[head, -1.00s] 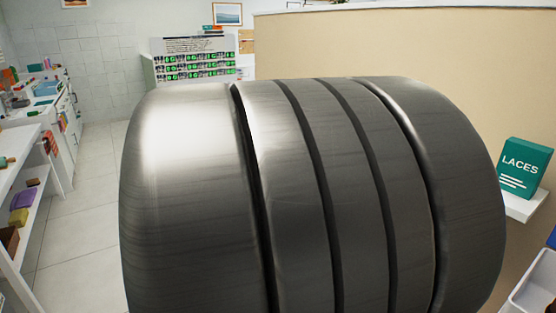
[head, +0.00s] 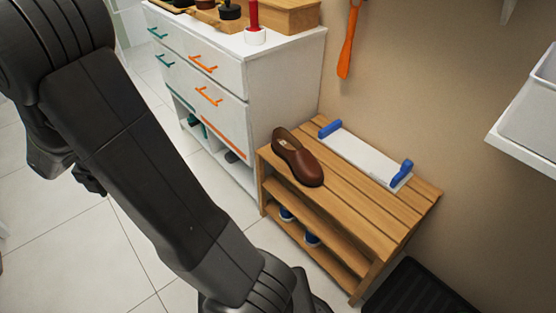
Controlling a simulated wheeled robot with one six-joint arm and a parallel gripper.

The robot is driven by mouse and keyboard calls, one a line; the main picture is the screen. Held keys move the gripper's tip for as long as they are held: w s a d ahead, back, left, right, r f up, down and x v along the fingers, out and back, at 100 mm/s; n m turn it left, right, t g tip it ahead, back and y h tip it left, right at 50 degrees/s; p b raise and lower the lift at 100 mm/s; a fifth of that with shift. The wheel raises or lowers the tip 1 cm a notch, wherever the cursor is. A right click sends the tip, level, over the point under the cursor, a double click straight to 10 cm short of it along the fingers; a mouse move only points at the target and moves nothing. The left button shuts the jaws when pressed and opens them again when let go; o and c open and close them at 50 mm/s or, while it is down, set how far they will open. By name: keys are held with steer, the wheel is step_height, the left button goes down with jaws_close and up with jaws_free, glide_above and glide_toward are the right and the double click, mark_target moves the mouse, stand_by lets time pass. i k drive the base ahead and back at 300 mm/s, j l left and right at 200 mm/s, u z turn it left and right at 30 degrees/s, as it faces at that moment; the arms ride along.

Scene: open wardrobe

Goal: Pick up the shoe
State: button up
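A brown leather shoe (head: 298,158) sits on the slatted top of a wooden bench (head: 372,217), near its left end. It lies with its opening up and its toe toward the front of the bench. My dark arm crosses the left and lower part of the head view, to the left of the bench. My gripper is not visible. The arm runs out of the picture at the bottom edge, apart from the shoe.
A white board with blue ends (head: 365,155) lies behind the shoe. Blue shoes (head: 311,238) stand on the bench's lower shelf. A white drawer cabinet (head: 282,80) stands left of the bench. A black mat (head: 415,290) lies at right. An orange shoehorn (head: 348,42) hangs on the wall.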

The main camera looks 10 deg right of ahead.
mark_target(305, 168)
steer(key=i+j, duration=0.2)
steer(key=i+j+z, duration=0.1)
steer(key=j, duration=0.3)
steer(key=l+z, duration=0.1)
steer(key=z, duration=0.3)
steer(key=i+l+z, duration=0.1)
steer(key=z, duration=0.3)
steer(key=l+z, duration=0.1)
steer(key=z, duration=0.3)
steer(key=i+z, duration=0.15)
steer(key=z, duration=0.25)
steer(key=i+z, duration=0.15)
steer(key=i+j, duration=0.05)
steer(key=i, duration=0.05)
